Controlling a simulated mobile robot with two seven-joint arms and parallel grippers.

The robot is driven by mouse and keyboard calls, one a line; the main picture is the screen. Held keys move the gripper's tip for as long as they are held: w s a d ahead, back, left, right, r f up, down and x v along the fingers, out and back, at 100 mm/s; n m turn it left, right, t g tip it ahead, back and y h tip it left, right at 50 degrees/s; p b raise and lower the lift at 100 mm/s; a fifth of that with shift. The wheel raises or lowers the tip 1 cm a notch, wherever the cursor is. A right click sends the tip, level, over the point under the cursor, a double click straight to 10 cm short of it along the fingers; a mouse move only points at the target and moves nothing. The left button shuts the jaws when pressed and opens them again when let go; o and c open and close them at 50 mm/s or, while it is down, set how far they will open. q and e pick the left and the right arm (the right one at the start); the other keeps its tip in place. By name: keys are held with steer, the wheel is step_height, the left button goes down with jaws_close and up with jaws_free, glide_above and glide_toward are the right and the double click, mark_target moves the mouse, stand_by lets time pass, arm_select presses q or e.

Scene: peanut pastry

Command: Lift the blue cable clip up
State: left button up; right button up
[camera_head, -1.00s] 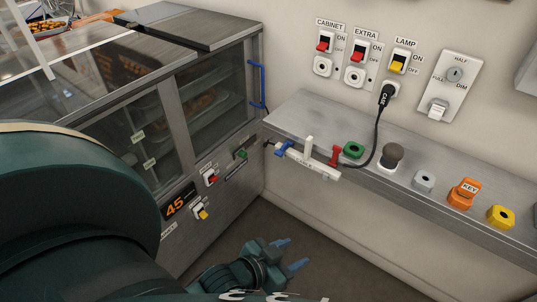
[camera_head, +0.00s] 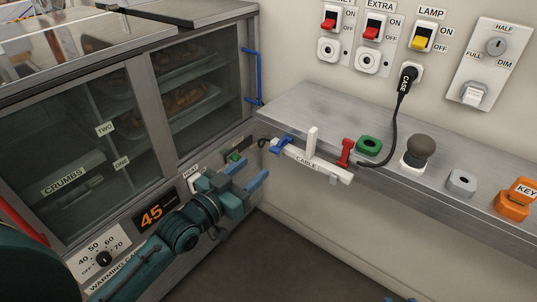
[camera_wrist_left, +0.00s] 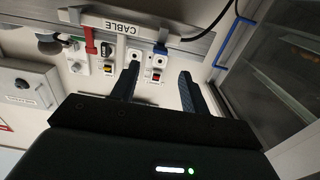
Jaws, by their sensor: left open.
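The blue cable clip (camera_head: 281,144) sits at the left end of the white bar labelled CABLE (camera_head: 311,161), on the shelf's front edge. It also shows in the left wrist view (camera_wrist_left: 160,48), just beyond my fingers. A red clip (camera_head: 346,152) is at the bar's other end, where the black cable passes. My left gripper (camera_head: 249,171) is open and empty, below and left of the blue clip, apart from it. In the left wrist view its two fingers (camera_wrist_left: 160,74) point towards the bar.
The glass-fronted warming cabinet (camera_head: 165,104) stands close on the left, with a blue handle (camera_head: 254,77). The metal shelf (camera_head: 315,113) holds a green ring (camera_head: 369,145), a dark knob (camera_head: 420,146) and an orange KEY block (camera_head: 513,203). Below the shelf is clear.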

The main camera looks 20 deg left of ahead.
mark_target(273, 152)
arm_select(q)
steer(key=x, duration=0.6)
steer(key=shift+w+b, duration=0.25)
steer(key=shift+b, duration=0.05)
steer(key=shift+x, duration=0.8)
steer(key=shift+d+f, duration=0.1)
